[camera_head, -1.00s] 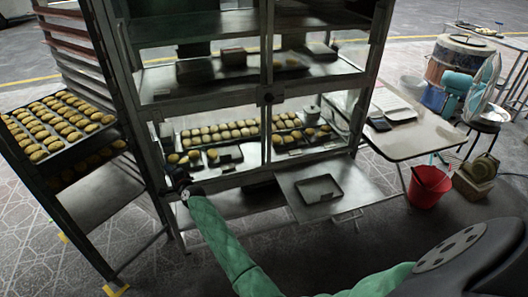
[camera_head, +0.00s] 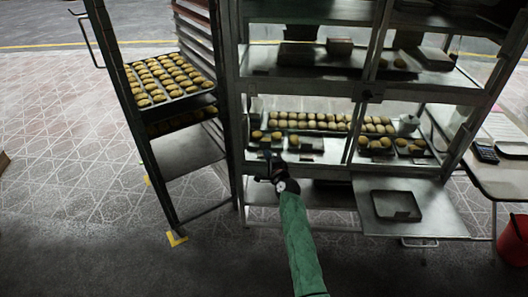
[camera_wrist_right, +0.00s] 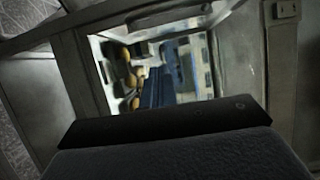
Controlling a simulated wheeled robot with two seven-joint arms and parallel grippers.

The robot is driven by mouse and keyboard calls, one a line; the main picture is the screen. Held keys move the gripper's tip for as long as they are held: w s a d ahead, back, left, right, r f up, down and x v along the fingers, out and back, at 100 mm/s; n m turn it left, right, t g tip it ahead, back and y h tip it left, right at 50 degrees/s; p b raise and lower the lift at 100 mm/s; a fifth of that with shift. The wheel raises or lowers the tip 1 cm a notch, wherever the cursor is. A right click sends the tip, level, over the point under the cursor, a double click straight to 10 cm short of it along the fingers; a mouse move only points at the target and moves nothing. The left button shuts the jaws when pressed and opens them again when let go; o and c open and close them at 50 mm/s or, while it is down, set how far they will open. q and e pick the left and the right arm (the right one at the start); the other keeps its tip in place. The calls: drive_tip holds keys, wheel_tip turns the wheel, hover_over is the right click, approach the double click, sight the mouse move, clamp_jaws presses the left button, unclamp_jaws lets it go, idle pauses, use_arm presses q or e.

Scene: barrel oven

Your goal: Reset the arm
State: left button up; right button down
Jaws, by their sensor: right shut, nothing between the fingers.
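My right arm, in a green sleeve (camera_head: 300,245), reaches up from the bottom of the head view. Its dark right gripper (camera_head: 267,163) is in front of the lower left part of the glass-fronted cabinet (camera_head: 240,120), just below the shelf of pastries. It is small and dark there; it looks shut and holds nothing that I can see. Whether it touches the cabinet I cannot tell. In the right wrist view a dark part of my own gripper fills the bottom, and pastries (camera_wrist_right: 133,52) show through an opening. My left gripper is not in view.
A rack (camera_head: 187,165) with trays of pastries (camera_head: 168,80) stands left of the cabinet. A fold-out shelf (camera_head: 440,205) with a dark tray (camera_head: 397,206) juts out at right. A side table (camera_head: 500,180) and red bucket (camera_head: 515,240) stand farther right.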

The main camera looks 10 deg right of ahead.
drive_tip(key=shift+s, duration=0.75)
drive_tip(key=s+a+n+g+y, duration=0.2)
drive_tip(key=s+a+n+g, duration=0.2)
drive_tip(key=s+n+g, duration=0.75)
drive_tip(key=s+d+f+n+g+h, duration=0.1)
drive_tip(key=s+f, duration=0.5)
drive_tip(key=s, duration=0.8)
drive_tip(key=s+d+f+n+g+h, duration=0.1)
drive_tip(key=s+f, duration=0.4)
drive_tip(key=s, duration=1)
drive_tip(key=s+d+f+n+g+h, duration=0.2)
drive_tip(key=s+f+n, duration=0.2)
drive_tip(key=s, duration=1)
wheel_tip(320, 180, down, 3)
drive_tip(key=shift+s+d+r+g, duration=0.2)
drive_tip(key=shift+s+g, duration=0.1)
drive_tip(key=shift+g, duration=0.05)
